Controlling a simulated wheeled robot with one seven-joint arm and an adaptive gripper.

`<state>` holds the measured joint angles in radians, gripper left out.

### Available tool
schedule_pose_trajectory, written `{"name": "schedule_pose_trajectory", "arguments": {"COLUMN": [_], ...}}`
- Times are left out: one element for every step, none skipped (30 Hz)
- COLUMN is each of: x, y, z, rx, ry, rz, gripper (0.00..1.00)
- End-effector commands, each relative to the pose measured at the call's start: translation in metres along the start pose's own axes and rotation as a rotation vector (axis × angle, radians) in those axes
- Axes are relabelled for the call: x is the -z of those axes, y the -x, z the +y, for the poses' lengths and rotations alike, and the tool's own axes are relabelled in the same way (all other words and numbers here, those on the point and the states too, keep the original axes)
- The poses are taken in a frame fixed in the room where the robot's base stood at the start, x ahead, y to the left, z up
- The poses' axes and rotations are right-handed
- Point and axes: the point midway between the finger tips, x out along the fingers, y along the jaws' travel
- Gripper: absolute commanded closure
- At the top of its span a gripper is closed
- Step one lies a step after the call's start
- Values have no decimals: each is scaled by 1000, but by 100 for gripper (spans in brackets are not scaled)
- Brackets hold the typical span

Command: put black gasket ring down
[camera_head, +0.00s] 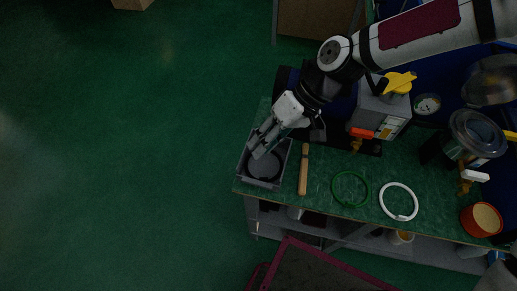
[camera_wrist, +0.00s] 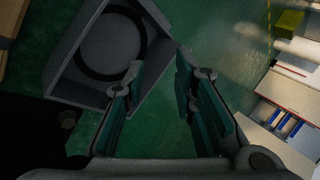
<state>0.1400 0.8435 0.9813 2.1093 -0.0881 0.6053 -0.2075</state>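The black gasket ring (camera_wrist: 88,70) lies flat inside a grey open bin (camera_wrist: 62,78) in the upper left of the wrist view. In the head view the bin (camera_head: 262,184) stands at the left end of the green bench, and the ring shows only as a dark round shape in it. My gripper (camera_head: 259,146) is over the bin's back part in the head view. In the wrist view its two fingers (camera_wrist: 158,64) are spread with nothing between them, and the ring is apart from them.
A wooden-handled tool (camera_head: 303,172), a green ring (camera_head: 337,194) and a white ring (camera_head: 408,216) lie right of the bin on the bench (camera_head: 325,212). An orange cup (camera_head: 482,220) stands at the right. Open floor lies left.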

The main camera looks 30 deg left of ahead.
Motion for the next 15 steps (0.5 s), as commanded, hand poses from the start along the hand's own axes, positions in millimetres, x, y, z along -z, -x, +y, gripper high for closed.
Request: {"name": "schedule_pose_trajectory", "arguments": {"x": [1,1,1,1,1,1,0,0,0,0,0,0,0,0,0], "y": [13,19,27,34,40,48,53,59,65,70,73,78,81,83,86], "z": [1,0,0,0,0,0,0,0,0,0,0,0,0,0,0], "rx": [-3,-3,-3,-3,-4,-2,-2,-2,-3,-2,-2,-1,-1,-1,-1], "ry": [-3,-3,-2,-2,-3,-3,-3,-1,-1,-2,-3,-2,-2,-1,-1], "rz": [6,5,5,4,5,5,4,3,3,3,3,2,2,1,1], "gripper": [75,75,75,75,75,75,75,75,75,75,75,75,75,75,75]}}
